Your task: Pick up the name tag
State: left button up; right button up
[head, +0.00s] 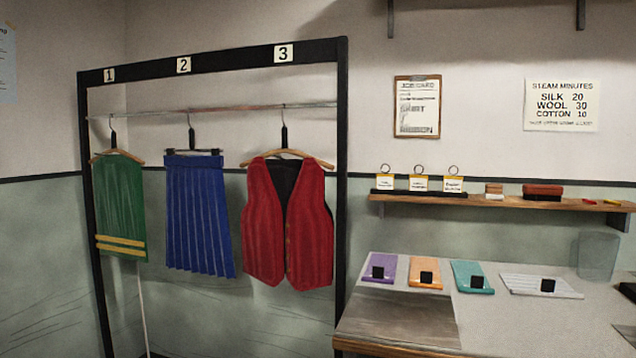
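Three small white tags with yellow top bands and rings stand in a row on the wall shelf: a left tag (385,180), a middle tag (419,181) and a right tag (453,183). They carry small print that I cannot read well, so I cannot tell which, if any, is the name tag. Neither of my grippers shows in the head view.
The wooden shelf (510,202) also holds a red block (542,191) and small sticks. A rack (342,200) with garments stands left.

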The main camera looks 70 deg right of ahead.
aim_at(383, 181)
jog(key=z, duration=0.5)
jog(key=i, duration=1.6)
jog(key=z, duration=1.1)
